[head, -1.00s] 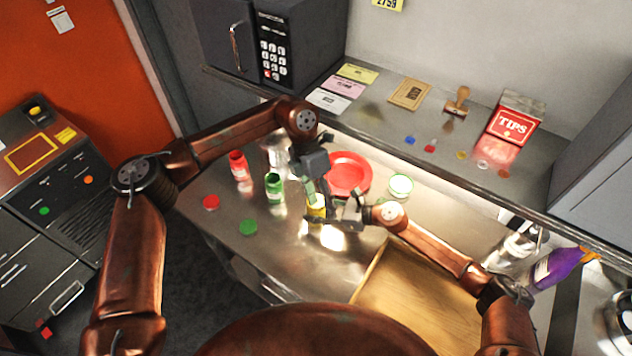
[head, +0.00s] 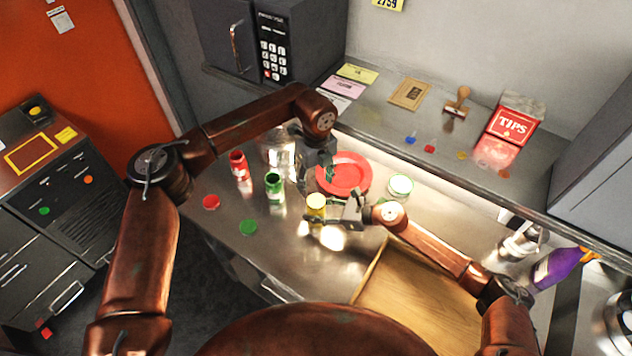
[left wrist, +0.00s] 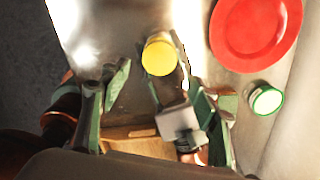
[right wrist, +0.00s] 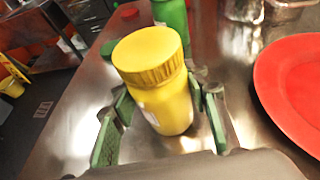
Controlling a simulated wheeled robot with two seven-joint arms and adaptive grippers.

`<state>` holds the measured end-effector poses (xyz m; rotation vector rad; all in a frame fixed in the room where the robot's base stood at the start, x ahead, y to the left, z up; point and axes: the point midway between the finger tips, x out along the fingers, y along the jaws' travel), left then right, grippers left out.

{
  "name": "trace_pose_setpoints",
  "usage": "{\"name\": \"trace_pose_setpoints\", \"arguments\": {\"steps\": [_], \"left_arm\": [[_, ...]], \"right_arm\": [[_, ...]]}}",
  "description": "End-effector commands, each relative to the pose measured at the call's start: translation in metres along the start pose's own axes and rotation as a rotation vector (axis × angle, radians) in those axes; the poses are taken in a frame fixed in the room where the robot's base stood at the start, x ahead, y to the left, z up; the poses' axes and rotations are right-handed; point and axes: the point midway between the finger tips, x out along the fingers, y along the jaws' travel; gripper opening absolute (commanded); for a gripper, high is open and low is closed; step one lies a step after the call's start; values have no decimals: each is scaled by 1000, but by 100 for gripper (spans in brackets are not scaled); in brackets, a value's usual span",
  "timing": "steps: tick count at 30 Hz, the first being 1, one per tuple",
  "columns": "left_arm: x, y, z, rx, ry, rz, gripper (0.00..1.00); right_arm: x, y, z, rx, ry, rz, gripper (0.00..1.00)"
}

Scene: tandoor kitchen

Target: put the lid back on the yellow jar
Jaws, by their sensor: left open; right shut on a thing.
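The yellow jar (head: 316,211) stands on the steel counter; in the right wrist view its ribbed yellow lid (right wrist: 149,54) sits on its mouth and looks about level. The lid also shows from above in the left wrist view (left wrist: 159,56). My right gripper (head: 330,219) is shut on the jar's body, one finger on each side in the right wrist view. My left gripper (head: 326,172) is open and empty, above and behind the jar, near the red plate. It is apart from the lid. Whether the lid is fully tight I cannot tell.
A green jar (head: 274,186) and a red jar (head: 238,166) stand left of the yellow jar. A red lid (head: 211,202) and a green lid (head: 248,227) lie nearby. The red plate (head: 358,170), a green-rimmed white container (head: 401,185) and a wooden tray (head: 415,305) are to the right.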

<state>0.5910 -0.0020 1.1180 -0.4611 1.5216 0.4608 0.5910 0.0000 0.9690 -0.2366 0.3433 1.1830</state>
Motion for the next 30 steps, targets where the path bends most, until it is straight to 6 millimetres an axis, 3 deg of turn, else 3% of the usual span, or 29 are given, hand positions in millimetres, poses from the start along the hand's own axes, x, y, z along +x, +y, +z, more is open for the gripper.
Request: {"name": "trace_pose_setpoints", "arguments": {"steps": [11,24,30], "left_arm": [[3,0,0,-2,0,1,56],[62,0,0,-1,2,1,56],[78,0,0,0,0,0,56]], "right_arm": [[0,0,0,0,1,0,0],[0,0,0,0,1,0,0],[0,0,0,0,0,0,0]]}}
